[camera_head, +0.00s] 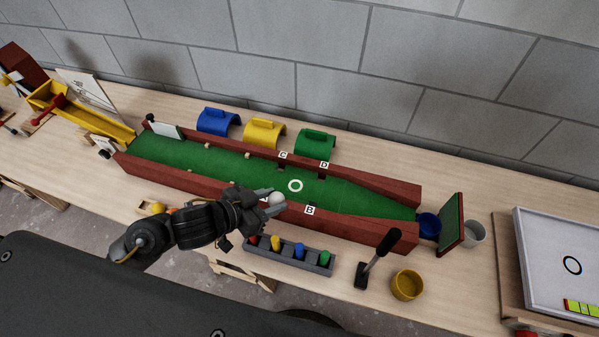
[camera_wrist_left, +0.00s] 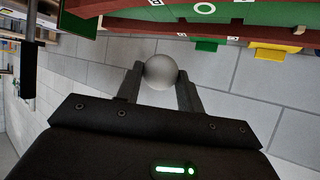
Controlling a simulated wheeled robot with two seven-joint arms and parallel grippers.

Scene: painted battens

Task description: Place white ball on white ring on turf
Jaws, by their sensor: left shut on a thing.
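My left gripper (camera_head: 272,202) is shut on the white ball (camera_head: 277,199), over the near wooden wall of the turf lane. In the left wrist view the ball (camera_wrist_left: 161,72) sits between the two fingertips. The white ring (camera_head: 295,186) is marked on the green turf (camera_head: 345,196), a little right of and beyond the ball in the head view. The ring also shows in the left wrist view (camera_wrist_left: 204,9). Nothing covers the ring. My right gripper is not in view.
Red-brown walls (camera_head: 350,229) edge the lane, with lettered tags along them. Blue, yellow and green arches (camera_head: 315,144) stand behind it. A grey tray of coloured pegs (camera_head: 289,256), a black-handled tool (camera_head: 376,259) and a yellow cup (camera_head: 406,285) stand in front.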

